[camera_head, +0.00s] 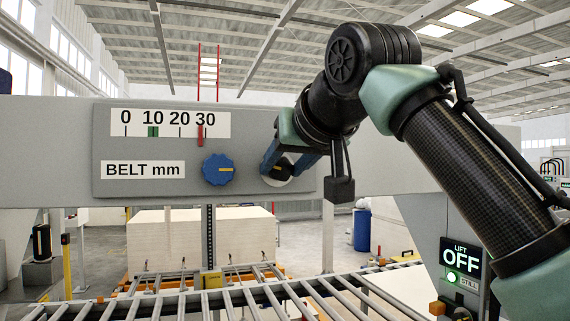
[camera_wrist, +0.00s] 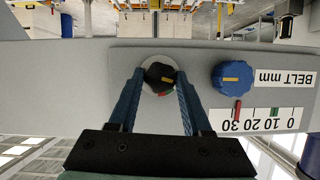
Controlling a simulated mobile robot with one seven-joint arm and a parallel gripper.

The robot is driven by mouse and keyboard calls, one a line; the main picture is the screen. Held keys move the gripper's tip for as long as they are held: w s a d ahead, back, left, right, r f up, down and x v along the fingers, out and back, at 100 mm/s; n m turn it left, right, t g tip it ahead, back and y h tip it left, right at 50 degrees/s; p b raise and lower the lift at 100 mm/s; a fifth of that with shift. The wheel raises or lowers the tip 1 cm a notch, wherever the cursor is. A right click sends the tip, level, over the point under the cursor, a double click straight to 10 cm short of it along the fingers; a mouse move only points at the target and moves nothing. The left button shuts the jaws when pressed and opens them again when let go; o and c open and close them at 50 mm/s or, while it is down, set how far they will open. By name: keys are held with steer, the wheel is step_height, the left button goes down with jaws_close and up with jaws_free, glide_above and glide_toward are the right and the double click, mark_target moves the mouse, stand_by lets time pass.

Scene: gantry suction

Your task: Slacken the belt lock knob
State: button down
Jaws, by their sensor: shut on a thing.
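The lock knob is a small black knob (camera_wrist: 158,77) with a yellow mark, on a pale round plate. In the wrist view its yellow mark lies nearly level, and red and green patches show at the plate's lower edge. My gripper (camera_wrist: 160,74) is shut on this black knob, one blue finger on each side. In the head view the gripper (camera_head: 288,160) partly covers the knob. A larger blue knob (camera_head: 218,169) with a level yellow mark sits to its left, apart from the fingers. The belt scale (camera_head: 168,124) has a red pointer near 30 and a green mark near 10.
The grey panel (camera_head: 108,185) is on a wide grey beam. Below it runs a roller conveyor (camera_head: 180,304), with a stack of pale boards (camera_head: 150,240) behind. At lower right a lift display (camera_head: 460,258) reads OFF, with a green lamp and STILL beneath.

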steer(key=shift+s+a+n+t+h, duration=0.15)
steer(key=shift+n+t+h, duration=0.45)
steer(key=shift+n+h, duration=1.1)
steer(key=shift+n+y, duration=0.3)
steer(key=shift+n, duration=0.1)
steer(key=shift+c, duration=1.7)
jaws_free()
steer(key=b+v, duration=0.5)
steer(key=v, duration=0.8)
steer(key=shift+a+f, duration=0.1)
steer(key=shift+f, duration=0.05)
